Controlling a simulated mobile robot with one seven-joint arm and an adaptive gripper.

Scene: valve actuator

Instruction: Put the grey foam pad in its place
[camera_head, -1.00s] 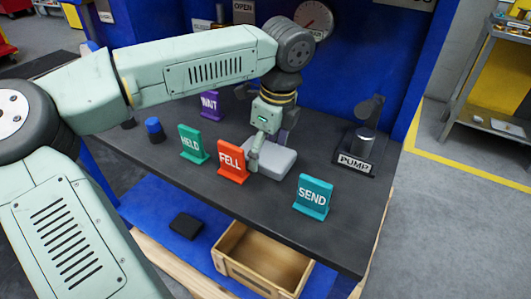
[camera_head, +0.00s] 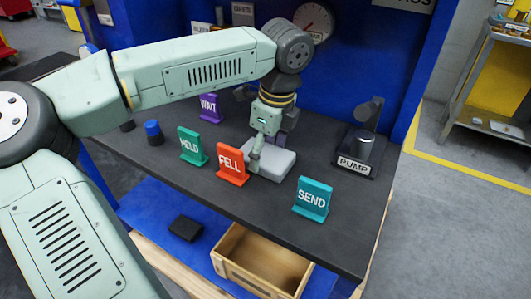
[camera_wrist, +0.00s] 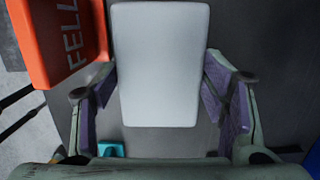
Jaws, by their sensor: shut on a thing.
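The grey foam pad (camera_head: 280,163) is a light grey, flat rectangular block on the dark bench top, just right of the orange FELL sign. In the wrist view the pad (camera_wrist: 160,65) lies lengthwise between my fingers. My gripper (camera_wrist: 160,85) points down at the pad and is shut on it, with a purple-lined finger at each long side. In the head view my gripper (camera_head: 262,152) covers the pad's left part, and its far finger is mostly hidden. The pad looks at or very near bench height; I cannot tell whether it touches.
The orange FELL sign (camera_head: 232,165) stands close left of my gripper. Green HELD (camera_head: 192,147), purple WAIT (camera_head: 210,108) and teal SEND (camera_head: 313,198) signs stand around. A PUMP stand (camera_head: 355,166) is at right. An open wooden crate (camera_head: 262,262) sits below the front edge.

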